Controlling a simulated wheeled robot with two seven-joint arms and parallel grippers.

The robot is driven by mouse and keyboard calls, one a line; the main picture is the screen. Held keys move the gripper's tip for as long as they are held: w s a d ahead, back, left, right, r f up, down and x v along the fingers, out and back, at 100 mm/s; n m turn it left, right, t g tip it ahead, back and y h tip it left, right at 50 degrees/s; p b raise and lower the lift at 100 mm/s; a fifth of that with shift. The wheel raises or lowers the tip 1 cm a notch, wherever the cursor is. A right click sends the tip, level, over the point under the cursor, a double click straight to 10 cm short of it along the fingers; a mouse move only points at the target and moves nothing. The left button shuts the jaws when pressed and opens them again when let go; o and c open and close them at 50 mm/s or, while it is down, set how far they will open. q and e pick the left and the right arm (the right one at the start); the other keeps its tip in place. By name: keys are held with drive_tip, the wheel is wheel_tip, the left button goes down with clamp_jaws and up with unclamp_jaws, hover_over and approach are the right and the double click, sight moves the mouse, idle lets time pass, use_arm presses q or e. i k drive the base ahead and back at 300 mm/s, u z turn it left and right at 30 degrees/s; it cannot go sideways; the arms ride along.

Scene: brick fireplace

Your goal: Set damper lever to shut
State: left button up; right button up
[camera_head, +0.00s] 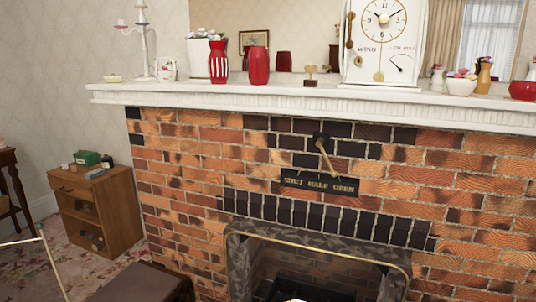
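The damper lever (327,158) is a brass bar on a dark pivot, mounted on the brick chimney breast above the fireplace opening. It hangs from the pivot and slants down to the right. Its lower end is near the right half of the dark label plate (319,184), on the OPEN side. The plate reads SHUT, HALF, OPEN from left to right. Neither of my grippers shows in the head view, and nothing touches the lever.
A white mantel shelf (300,98) juts out above the lever, carrying a white clock (384,45), red vases (259,66) and ornaments. Below is the fireplace surround (240,255). A wooden cabinet (95,210) and a dark brown stool (145,284) stand left. The brickwork around the lever is clear.

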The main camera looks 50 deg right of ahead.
sight(319, 143)
drive_tip(key=i, duration=1.9)
drive_tip(key=z, duration=3.85)
